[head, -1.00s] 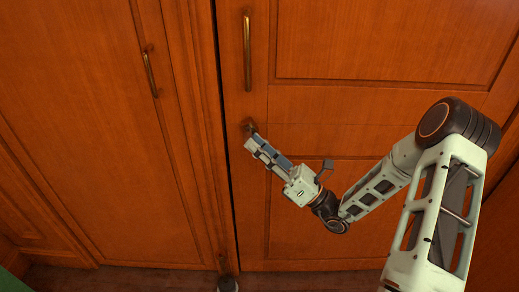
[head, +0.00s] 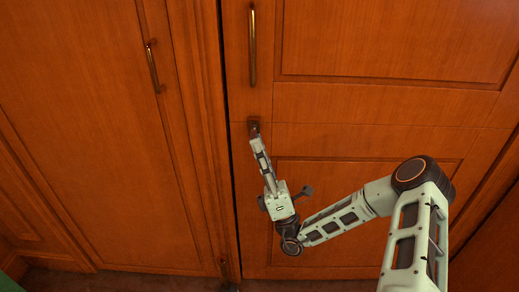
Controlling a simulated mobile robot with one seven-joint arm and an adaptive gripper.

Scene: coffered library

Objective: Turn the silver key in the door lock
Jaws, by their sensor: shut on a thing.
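The door (head: 400,105) is a wooden panel door with a tall brass handle (head: 252,48) near its left edge. The lock (head: 252,124) is a small dark plate below that handle. My gripper (head: 255,142) is at the lock, with its fingers pointing up the picture towards it. The fingers are closed together on the key at the lock. The silver key itself is hidden by the fingers, so its angle cannot be told.
A wooden panel (head: 75,120) with its own brass handle (head: 152,68) stands to the left, across a dark vertical gap. A small dark fitting (head: 224,268) is low near the gap. The floor shows along the bottom edge.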

